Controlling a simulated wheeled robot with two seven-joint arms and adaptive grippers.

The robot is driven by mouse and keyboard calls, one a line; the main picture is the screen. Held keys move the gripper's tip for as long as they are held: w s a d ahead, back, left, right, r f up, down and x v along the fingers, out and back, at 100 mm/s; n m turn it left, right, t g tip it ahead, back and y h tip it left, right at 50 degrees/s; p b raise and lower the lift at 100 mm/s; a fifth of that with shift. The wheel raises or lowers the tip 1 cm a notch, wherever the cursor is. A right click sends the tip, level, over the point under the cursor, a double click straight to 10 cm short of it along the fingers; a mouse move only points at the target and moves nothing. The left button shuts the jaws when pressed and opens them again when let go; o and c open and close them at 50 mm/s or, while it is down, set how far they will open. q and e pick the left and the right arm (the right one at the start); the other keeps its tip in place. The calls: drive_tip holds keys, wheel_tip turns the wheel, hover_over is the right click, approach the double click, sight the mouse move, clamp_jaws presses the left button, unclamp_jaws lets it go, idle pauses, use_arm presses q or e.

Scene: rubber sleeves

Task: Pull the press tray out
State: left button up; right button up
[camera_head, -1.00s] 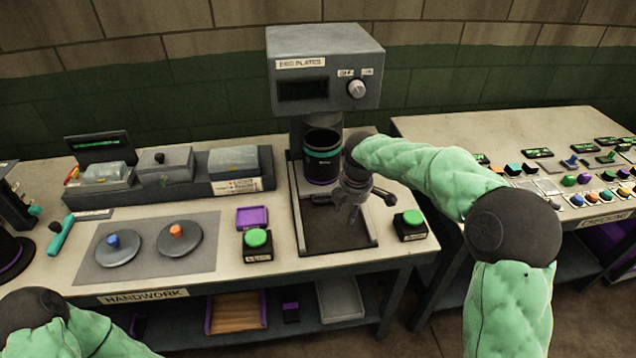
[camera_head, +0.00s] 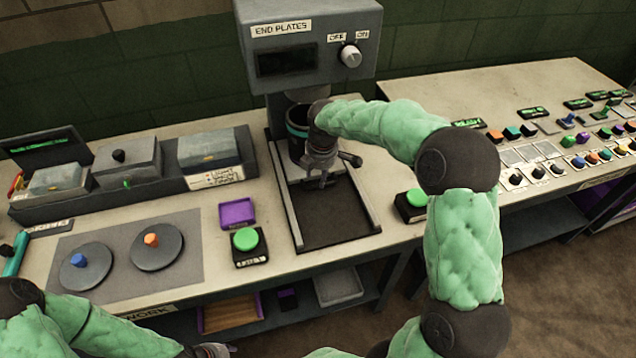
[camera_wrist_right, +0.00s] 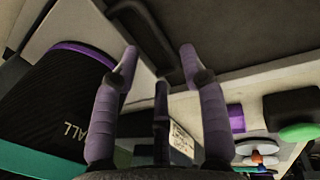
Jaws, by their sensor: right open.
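The press (camera_head: 310,40), labelled END PLATES, stands at the back of the bench. Its dark press tray area (camera_head: 335,222) lies flat between two pale rails below the head. My right gripper (camera_head: 322,184) points down over the rear of this area, in front of a dark cylinder (camera_head: 296,132) with a teal band. In the right wrist view the gripper (camera_wrist_right: 159,50) is open, with a dark bar (camera_wrist_right: 147,28) by its fingertips; I cannot tell whether they touch. My left gripper (camera_head: 208,350) is barely visible at the bottom edge, its jaws unclear.
Green buttons (camera_head: 246,240) (camera_head: 417,198) flank the tray area. A purple dish (camera_head: 237,213) and a grey mat (camera_head: 195,270) with two knobbed discs lie left. A second table (camera_head: 540,120) with controls stands right. The bench front before the rails is clear.

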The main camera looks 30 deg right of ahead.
sight(318, 184)
drive_tip(key=shift+w+d+f+b, duration=0.1)
drive_tip(key=shift+w+f+b, duration=0.15)
drive_tip(key=shift+f, duration=0.7)
drive_tip(key=shift+w+f+b, duration=0.1)
drive_tip(key=shift+f+b, duration=0.2)
drive_tip(key=shift+f, duration=0.65)
clamp_jaws()
